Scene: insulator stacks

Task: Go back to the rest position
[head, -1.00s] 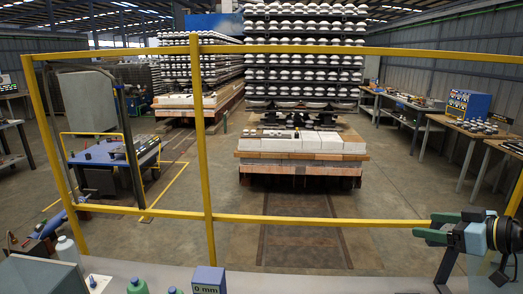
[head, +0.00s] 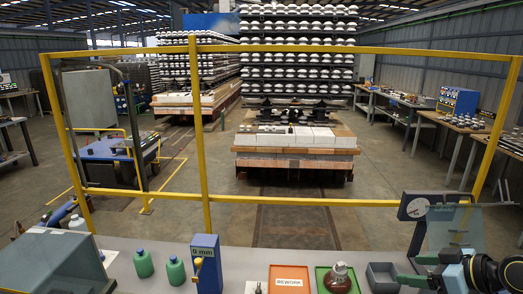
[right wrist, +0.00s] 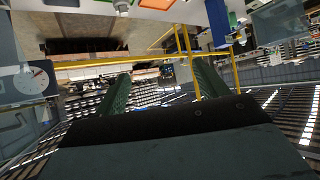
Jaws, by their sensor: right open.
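My right gripper (head: 414,271) is at the lower right of the head view, over the right part of the grey bench, with its green fingers pointing left. It is open, and the right wrist view shows its two green fingers (right wrist: 163,78) spread with nothing between them. My left gripper is out of view.
The grey bench (head: 240,262) also bears an orange REWORK tray (head: 289,283), a grey bin (head: 382,277), a blue 0 mm gauge post (head: 206,265), green bottles (head: 144,264) and a dial gauge (head: 418,208). A yellow rail (head: 300,201) stands beyond.

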